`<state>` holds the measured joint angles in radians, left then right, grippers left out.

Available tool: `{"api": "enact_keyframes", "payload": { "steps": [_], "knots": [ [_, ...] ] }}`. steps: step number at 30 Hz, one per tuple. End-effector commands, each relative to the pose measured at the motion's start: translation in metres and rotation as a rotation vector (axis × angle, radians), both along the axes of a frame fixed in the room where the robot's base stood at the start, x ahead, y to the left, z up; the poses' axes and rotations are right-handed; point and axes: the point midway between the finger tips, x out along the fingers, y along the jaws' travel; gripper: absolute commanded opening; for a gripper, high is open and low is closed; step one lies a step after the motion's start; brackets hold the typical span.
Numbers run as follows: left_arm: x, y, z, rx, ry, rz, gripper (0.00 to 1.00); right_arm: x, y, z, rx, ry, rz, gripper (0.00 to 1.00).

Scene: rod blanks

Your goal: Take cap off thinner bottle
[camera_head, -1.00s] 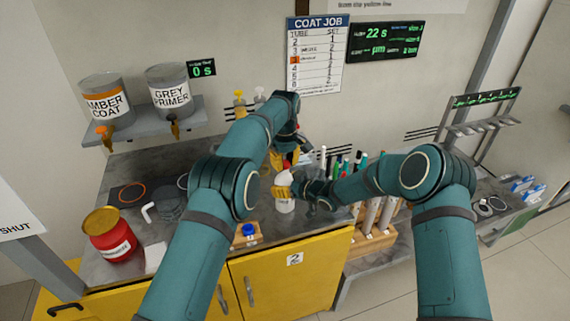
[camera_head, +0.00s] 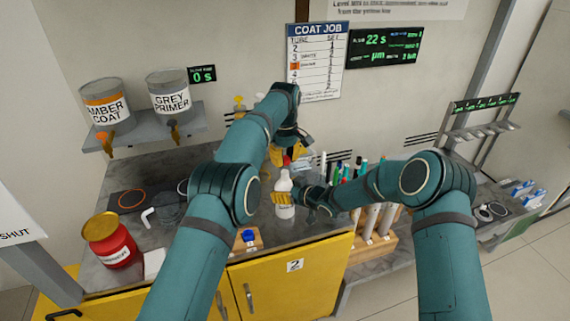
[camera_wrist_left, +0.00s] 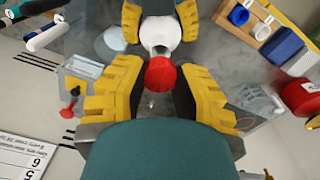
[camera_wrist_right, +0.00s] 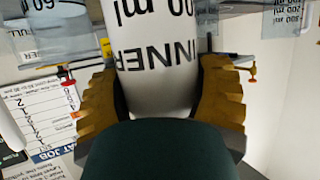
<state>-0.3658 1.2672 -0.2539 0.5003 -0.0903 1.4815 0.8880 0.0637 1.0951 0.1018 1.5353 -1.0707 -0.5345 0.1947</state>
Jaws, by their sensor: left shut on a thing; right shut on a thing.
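The thinner bottle (camera_head: 284,183) is white and upright over the bench in the head view, with its bare white neck showing. My right gripper (camera_head: 283,199) is shut around its body; the right wrist view shows the bottle's printed label (camera_wrist_right: 158,55) between the fingers. My left gripper (camera_head: 288,155) is above the bottle, shut on the red cap (camera_wrist_left: 160,75). In the left wrist view the cap sits between the yellow fingers, over the bottle (camera_wrist_left: 160,30). The cap looks clear of the neck. I cannot tell whether the bottle's base touches the bench.
A red can (camera_head: 112,245) and a grey cup (camera_head: 168,208) stand on the bench at left. A small wooden block with a blue cap (camera_head: 249,236) is at the front edge. A rack of tubes and pens (camera_head: 372,235) stands close on the right.

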Motion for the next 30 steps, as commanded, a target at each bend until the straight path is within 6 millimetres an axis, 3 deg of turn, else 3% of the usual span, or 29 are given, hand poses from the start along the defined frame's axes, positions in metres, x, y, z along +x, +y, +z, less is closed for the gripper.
{"api": "enact_keyframes", "payload": {
  "steps": [4,12,13,15,23,30],
  "knots": [
    [0.000,0.000,0.013,0.000,0.000,0.000,0.00,0.000,0.000,0.001,0.001,-0.002,0.000,0.00],
    [0.000,0.000,0.016,0.000,0.001,0.000,0.00,0.000,0.000,0.001,0.001,-0.002,0.000,0.00],
    [0.000,0.000,0.016,0.000,0.001,0.000,0.00,0.000,0.000,0.001,0.001,-0.002,0.000,0.80],
    [0.000,0.000,0.016,0.000,0.001,0.000,0.00,0.000,0.000,0.001,0.001,-0.002,0.000,1.00],
    [0.000,0.000,0.015,0.000,0.001,0.000,0.00,0.000,-0.001,0.001,0.001,-0.001,0.000,1.00],
    [0.000,0.000,0.015,0.000,0.001,0.000,0.00,-0.018,-0.020,0.012,0.000,0.000,-0.002,1.00]
  ]
}}
